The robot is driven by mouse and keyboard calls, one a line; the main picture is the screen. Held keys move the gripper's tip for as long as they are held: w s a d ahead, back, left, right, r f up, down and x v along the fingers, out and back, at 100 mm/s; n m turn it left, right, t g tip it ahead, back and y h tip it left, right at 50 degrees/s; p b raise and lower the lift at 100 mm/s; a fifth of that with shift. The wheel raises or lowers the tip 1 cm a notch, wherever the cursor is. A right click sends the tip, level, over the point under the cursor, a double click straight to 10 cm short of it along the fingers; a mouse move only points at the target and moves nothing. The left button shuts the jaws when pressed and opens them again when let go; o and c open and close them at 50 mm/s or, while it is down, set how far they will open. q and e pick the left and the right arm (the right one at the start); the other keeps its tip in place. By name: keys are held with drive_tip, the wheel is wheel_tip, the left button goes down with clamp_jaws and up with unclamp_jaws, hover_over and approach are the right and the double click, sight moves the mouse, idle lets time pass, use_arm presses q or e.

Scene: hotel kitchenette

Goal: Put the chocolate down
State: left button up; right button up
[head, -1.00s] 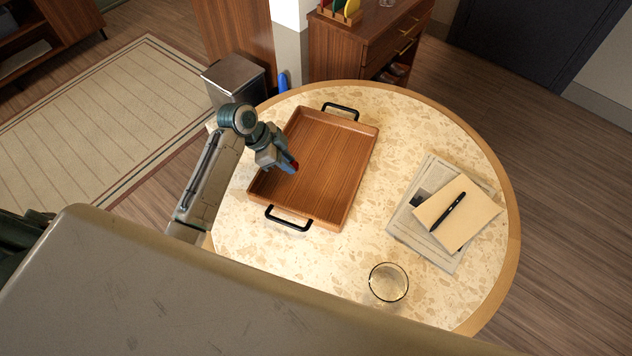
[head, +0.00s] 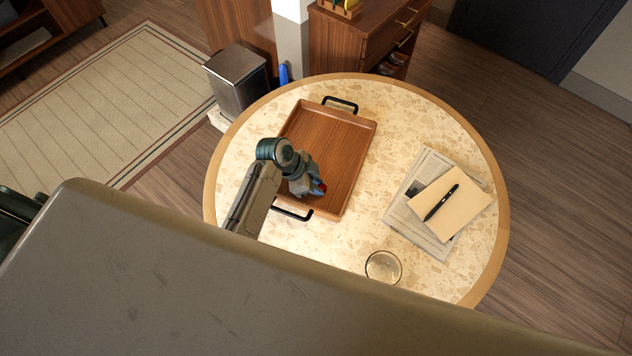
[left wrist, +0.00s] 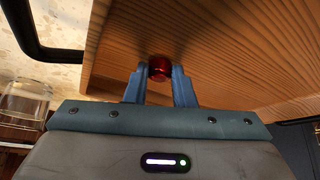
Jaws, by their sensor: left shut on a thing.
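The chocolate (left wrist: 159,68) is a small, shiny red piece between the fingers of my left gripper (left wrist: 158,85) in the left wrist view. In the head view the left gripper (head: 316,188) is over the near part of the wooden tray (head: 345,150), and a bit of red chocolate (head: 322,187) shows at its tips. The gripper is shut on the chocolate. I cannot tell whether the chocolate touches the tray floor. The tray has black handles and holds nothing else that I can see. My right gripper is not in view.
The tray stands on a round speckled table (head: 300,240). A glass (head: 383,267) stands near the front edge. A newspaper (head: 412,228) with a tan notebook (head: 462,200) and black pen (head: 441,202) lies at the right. A metal bin (head: 237,82) stands behind the table.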

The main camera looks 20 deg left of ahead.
use_arm(q)
drive_tip(key=shift+f, duration=0.1)
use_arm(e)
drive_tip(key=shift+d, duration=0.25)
use_arm(q)
drive_tip(key=o, duration=0.8)
drive_tip(key=shift+o, duration=0.8)
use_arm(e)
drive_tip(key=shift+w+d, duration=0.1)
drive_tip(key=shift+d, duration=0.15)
use_arm(q)
drive_tip(key=b+v, duration=0.2)
drive_tip(key=v, duration=1)
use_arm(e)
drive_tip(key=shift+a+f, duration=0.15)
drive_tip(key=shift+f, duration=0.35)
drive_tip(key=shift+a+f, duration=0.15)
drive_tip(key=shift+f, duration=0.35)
